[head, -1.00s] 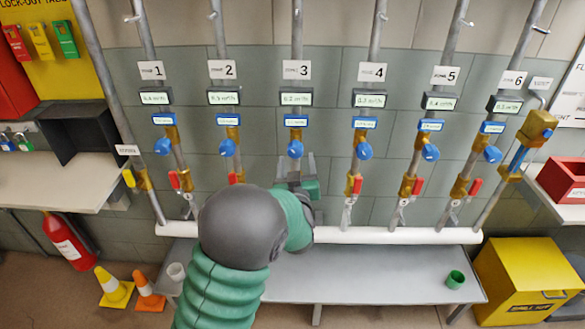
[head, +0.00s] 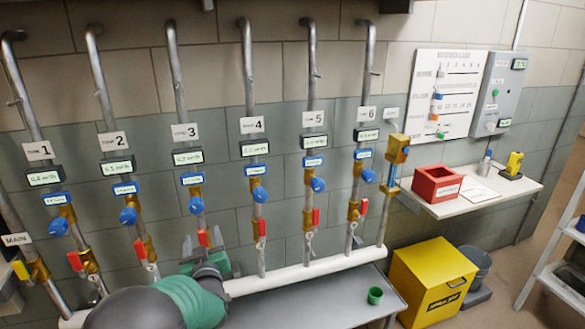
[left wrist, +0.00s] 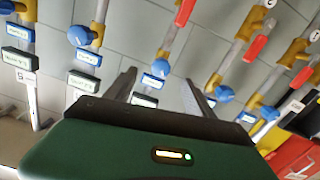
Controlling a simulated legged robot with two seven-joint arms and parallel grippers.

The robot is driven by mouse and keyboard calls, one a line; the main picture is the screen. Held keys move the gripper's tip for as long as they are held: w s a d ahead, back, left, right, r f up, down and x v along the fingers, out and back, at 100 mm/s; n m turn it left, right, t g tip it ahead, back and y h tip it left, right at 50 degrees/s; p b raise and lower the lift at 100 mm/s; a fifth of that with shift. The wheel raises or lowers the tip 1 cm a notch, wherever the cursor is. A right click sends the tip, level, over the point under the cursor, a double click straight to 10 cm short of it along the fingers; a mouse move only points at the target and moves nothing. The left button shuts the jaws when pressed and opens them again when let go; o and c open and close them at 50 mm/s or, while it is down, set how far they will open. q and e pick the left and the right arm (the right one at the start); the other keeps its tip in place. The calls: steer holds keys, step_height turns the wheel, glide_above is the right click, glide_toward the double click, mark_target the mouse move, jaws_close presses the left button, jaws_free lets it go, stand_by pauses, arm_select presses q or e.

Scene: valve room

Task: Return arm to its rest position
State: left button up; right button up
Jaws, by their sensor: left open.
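My left arm (head: 150,305), grey and green, comes in from the bottom of the head view. Its gripper (head: 205,262) is in front of the lower part of the zone 3 pipe, just below that pipe's red handle (head: 203,238). In the left wrist view the two dark fingers (left wrist: 165,88) stand apart with nothing held between them; a tilted view of the pipes and wall lies beyond. Whether the gripper touches the pipe is unclear in the head view. My right gripper is in neither view.
Blue knobs, including the zone 3 knob (head: 196,205), and a white horizontal pipe (head: 305,270) are close to the arm. A grey bench (head: 320,300) holds a green cup (head: 375,296). A yellow bin (head: 433,280) and a shelf with a red box (head: 437,185) stand right.

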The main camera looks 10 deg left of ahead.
arm_select(q)
steer(key=s+d+f+m+g+h, duration=0.6)
steer(key=s+d+f+g+h, duration=0.25)
steer(key=s+d+f, duration=0.7)
steer(key=s+d+f+m+g, duration=0.1)
steer(key=s+d+m+g, duration=0.2)
steer(key=s, duration=1.1)
step_height(320, 180, up, 16)
steer(key=n+p, duration=0.1)
steer(key=p, duration=1.5)
steer(key=shift+w+a+g, duration=0.25)
steer(key=shift+g, duration=0.2)
